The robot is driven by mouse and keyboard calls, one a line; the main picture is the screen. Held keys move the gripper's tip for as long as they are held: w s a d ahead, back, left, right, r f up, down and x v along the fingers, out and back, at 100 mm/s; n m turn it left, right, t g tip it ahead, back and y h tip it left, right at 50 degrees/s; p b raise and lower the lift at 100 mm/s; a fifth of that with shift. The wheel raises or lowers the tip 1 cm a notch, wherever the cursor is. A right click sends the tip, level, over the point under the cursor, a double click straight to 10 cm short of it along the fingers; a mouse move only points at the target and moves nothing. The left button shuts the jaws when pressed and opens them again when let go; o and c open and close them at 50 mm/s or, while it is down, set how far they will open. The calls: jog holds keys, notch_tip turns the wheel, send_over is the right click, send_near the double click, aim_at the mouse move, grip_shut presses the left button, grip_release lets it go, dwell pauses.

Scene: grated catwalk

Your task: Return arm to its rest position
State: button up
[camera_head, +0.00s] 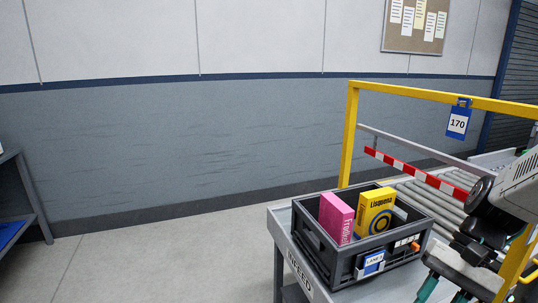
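My gripper (443,292) is at the lower right, at the end of my arm, just right of a dark grey tote (339,274). Its two green-tipped fingers stand apart with nothing visible between them. The finger ends run close to the bottom edge of the picture. My arm comes in from the right edge, in front of the conveyor. Whether the gripper touches anything below is hidden.
The tote holds a pink box (336,217) and a yellow box (374,212), on a grey stand marked INFEED (298,270). A yellow frame (348,135) and red-white bar (415,173) cross a roller conveyor (432,205). Floor (170,265) left of the stand is clear.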

jog(key=s+a+r+n+t+h, duration=0.2)
jog(key=s+r+n+t+h, duration=0.2)
jog(key=r, duration=0.5)
jog(key=s+n+h, duration=0.1)
jog(key=s+n, duration=0.1)
jog(key=s, duration=0.1)
jog(key=shift+s+n+h, duration=0.3)
jog(key=shift+n+h, duration=0.1)
jog(key=shift+r, duration=0.1)
